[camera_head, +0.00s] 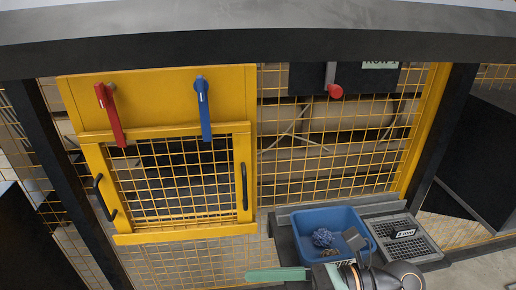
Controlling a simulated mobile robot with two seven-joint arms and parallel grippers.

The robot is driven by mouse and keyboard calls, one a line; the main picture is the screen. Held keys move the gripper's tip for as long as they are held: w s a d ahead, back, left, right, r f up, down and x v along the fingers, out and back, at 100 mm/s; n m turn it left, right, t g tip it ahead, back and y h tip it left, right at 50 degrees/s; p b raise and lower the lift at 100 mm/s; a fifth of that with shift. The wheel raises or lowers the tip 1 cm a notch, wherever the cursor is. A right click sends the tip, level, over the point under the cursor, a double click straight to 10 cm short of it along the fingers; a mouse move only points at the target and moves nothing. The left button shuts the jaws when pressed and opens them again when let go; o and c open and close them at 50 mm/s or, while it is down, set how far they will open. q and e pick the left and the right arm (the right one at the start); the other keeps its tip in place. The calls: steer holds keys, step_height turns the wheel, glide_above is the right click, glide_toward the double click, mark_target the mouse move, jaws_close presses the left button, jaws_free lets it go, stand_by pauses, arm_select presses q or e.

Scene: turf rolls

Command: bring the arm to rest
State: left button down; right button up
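One of my arms (395,277) shows at the bottom edge, right of centre, and I take it to be the right one. Its dark round joint is just in front of a blue bin (288,226). Its fingertips cannot be made out clearly, so I cannot tell whether its gripper is open or shut. A flat green bar (276,275) lies left of the arm; I cannot tell whether the arm touches it. My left gripper is not in view.
A yellow mesh panel has a framed door (180,239) with black handles, a red lever (112,115) and a blue lever (204,108). A red knob (335,91) is at upper right.

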steer(key=w+d+m+t, duration=0.2)
steer(key=w+m+t, duration=0.2)
steer(key=m+t, duration=0.45)
steer(key=w+d+m+t, duration=0.3)
steer(key=m+t, duration=0.2)
steer(key=m, duration=0.7)
steer(key=w+d+f+m+t+h, duration=0.3)
steer(key=d+f+m+t+h, duration=0.15)
steer(key=f+m+h, duration=0.65)
steer(key=s+d+f+m+g+h, duration=0.2)
steer(key=s+f+m+g, duration=0.2)
steer(key=s+f+m, duration=0.4)
steer(key=s+d+f+m+g+h, duration=0.15)
steer(key=s+f+m+g, duration=0.3)
steer(key=f, duration=0.55)
arm_select(q)
steer(key=s+a+r+y+p, duration=0.1)
steer(key=s+a+r+p, duration=0.1)
steer(key=r+p, duration=0.8)
steer(key=a+p, duration=0.1)
steer(key=p, duration=0.3)
steer(key=shift+s+a+n, duration=0.15)
steer(key=shift+a+n, duration=0.1)
steer(key=shift+n, duration=0.15)
arm_select(e)
steer(key=s+d+r+m, duration=0.1)
steer(key=d+r+m, duration=0.1)
steer(key=r, duration=0.7)
steer(key=shift+s+d, duration=0.4)
steer(key=shift+d, duration=0.2)
